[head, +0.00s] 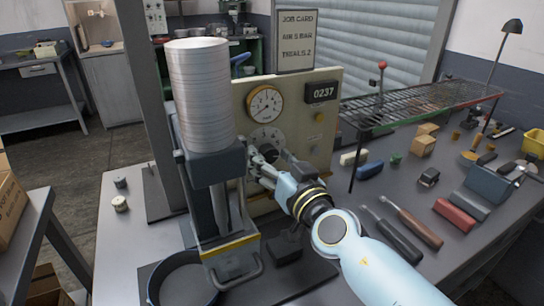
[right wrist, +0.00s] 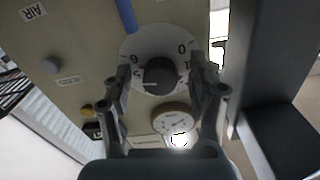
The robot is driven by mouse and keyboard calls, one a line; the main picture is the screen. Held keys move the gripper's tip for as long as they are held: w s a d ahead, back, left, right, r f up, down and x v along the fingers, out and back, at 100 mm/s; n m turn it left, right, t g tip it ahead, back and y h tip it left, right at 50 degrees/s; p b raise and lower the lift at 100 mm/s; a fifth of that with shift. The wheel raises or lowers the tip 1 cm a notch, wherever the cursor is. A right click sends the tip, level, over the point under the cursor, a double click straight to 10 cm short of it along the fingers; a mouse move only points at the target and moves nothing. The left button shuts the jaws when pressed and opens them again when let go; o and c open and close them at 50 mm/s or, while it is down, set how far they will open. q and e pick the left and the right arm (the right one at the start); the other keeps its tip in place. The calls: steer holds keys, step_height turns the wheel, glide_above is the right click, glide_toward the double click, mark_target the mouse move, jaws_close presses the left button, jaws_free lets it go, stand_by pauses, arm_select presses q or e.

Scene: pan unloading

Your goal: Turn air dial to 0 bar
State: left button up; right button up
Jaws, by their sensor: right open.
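The air dial (head: 267,138) is a pale round scale on the beige panel, partly hidden by my right gripper in the head view. In the right wrist view the dial plate (right wrist: 157,40) appears turned over, with 0, 1, 5 and 6 readable. Its black knob (right wrist: 162,77) is at the centre; a faint light mark seems to be on the 5 side, but I cannot tell the exact setting. My right gripper (right wrist: 161,66) is open, with one finger on each side of the knob; contact is unclear. It also shows in the head view (head: 258,163). My left gripper is not in view.
A pressure gauge (head: 265,103) and a 0237 counter (head: 322,92) are on the panel. A job card (head: 297,40) reads air 5 bar, trials 2. A ribbed silver cylinder (head: 200,95) stands left of the dial. Tools and a wire rack (head: 420,103) are at right.

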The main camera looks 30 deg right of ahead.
steer(key=shift+c, duration=0.4)
steer(key=c, duration=1.1)
steer(key=shift+o, duration=0.2)
